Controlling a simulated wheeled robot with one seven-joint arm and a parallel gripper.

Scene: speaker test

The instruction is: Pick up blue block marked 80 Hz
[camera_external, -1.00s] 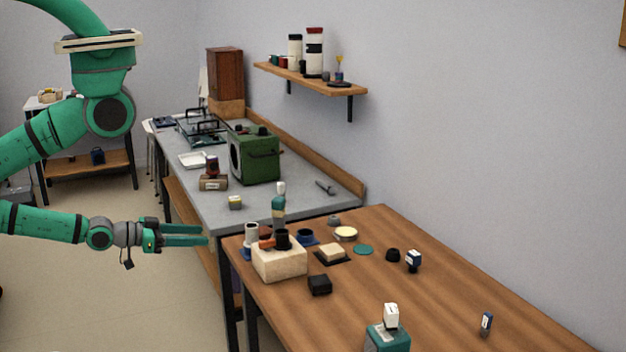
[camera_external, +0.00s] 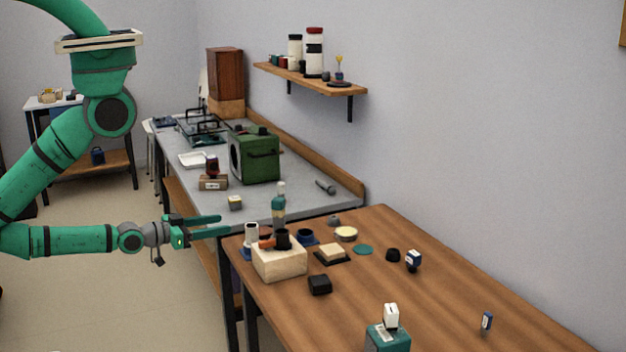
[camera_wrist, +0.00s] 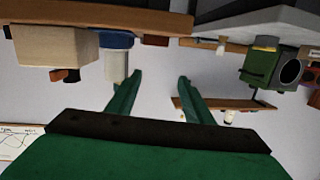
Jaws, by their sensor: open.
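Two small dark blue blocks with white label faces are on the wooden table: one blue block (camera_external: 413,261) right of the middle, the other blue block (camera_external: 486,321) nearer the front right. Their markings are too small to read, so I cannot tell which says 80 Hz. My gripper (camera_external: 223,225) is open and empty at the left end of the table, well left of both blocks. The wrist view shows the spread green fingers (camera_wrist: 158,88) with nothing between them. I cannot make out either labelled block in the wrist view.
A pale box (camera_external: 279,262) with small items, a black block (camera_external: 319,285) and a teal box (camera_external: 388,338) stand on the wooden table (camera_external: 450,300). A grey bench with a green case (camera_external: 254,156) lies behind. A wall shelf (camera_external: 310,79) hangs above. The table's right half is mostly clear.

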